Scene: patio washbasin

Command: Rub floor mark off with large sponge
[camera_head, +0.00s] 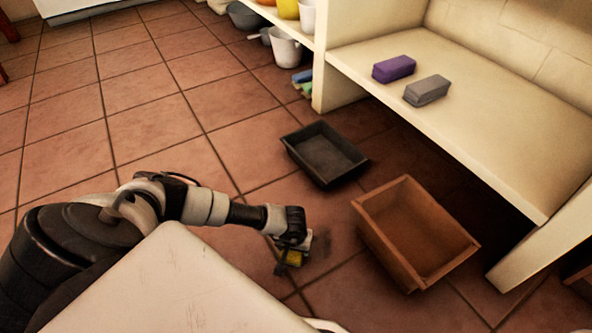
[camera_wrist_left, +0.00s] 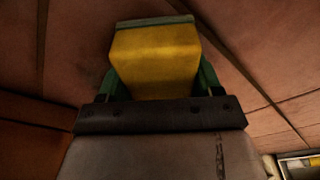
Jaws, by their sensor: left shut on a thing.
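My left gripper (camera_head: 288,254) reaches down to the tiled floor, just left of the wooden crate. It is shut on a yellow sponge (camera_head: 294,259), which is at floor level; I cannot tell whether it touches the tiles. In the left wrist view the sponge (camera_wrist_left: 155,62) sits between the green fingers of the gripper (camera_wrist_left: 160,82), with a grey-green strip along its far edge. A dark smudge, the floor mark (camera_head: 322,243), shows on the tiles right beside the sponge; part of it may be hidden by the gripper.
A brown wooden crate (camera_head: 362,222) and a black tray (camera_head: 290,149) stand on the floor. A purple block (camera_head: 394,68) and a grey block (camera_head: 427,90) lie on the cream bench (camera_head: 470,135). Pots and cups fill the shelf behind. The floor at left is clear.

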